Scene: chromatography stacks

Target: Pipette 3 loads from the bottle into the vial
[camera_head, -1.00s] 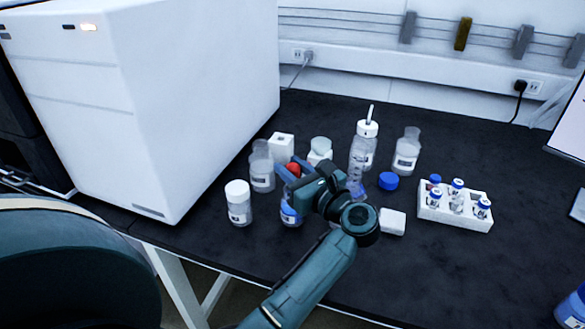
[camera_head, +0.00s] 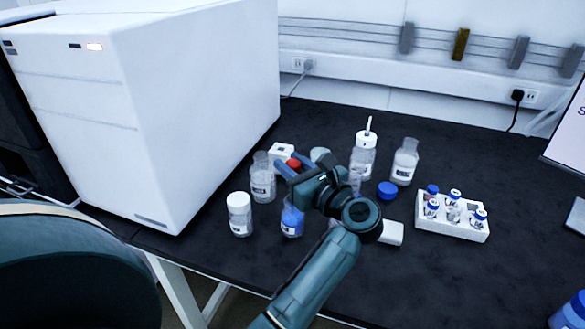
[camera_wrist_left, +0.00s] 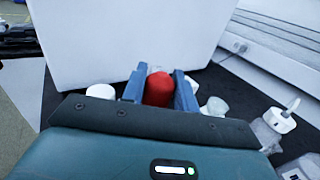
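My left gripper (camera_head: 288,166) has its blue fingers on either side of a red pipette bulb (camera_head: 294,163). In the left wrist view the bulb (camera_wrist_left: 158,89) fills the space between the fingers (camera_wrist_left: 160,88), which look shut on it. The pipette's tube is hidden. The bottle with blue liquid (camera_head: 291,222) stands just below the gripper, its top partly hidden by it. A white rack (camera_head: 448,232) at the right holds several blue-capped vials and what looks like an uncapped vial (camera_head: 453,215). My right gripper is not in view.
A white-capped bottle (camera_head: 239,215) and a clear bottle (camera_head: 263,182) stand left of the gripper. A wash bottle (camera_head: 362,160), another clear bottle (camera_head: 404,164) and a loose blue cap (camera_head: 387,190) are on its right. A large white instrument (camera_head: 190,110) bounds the left.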

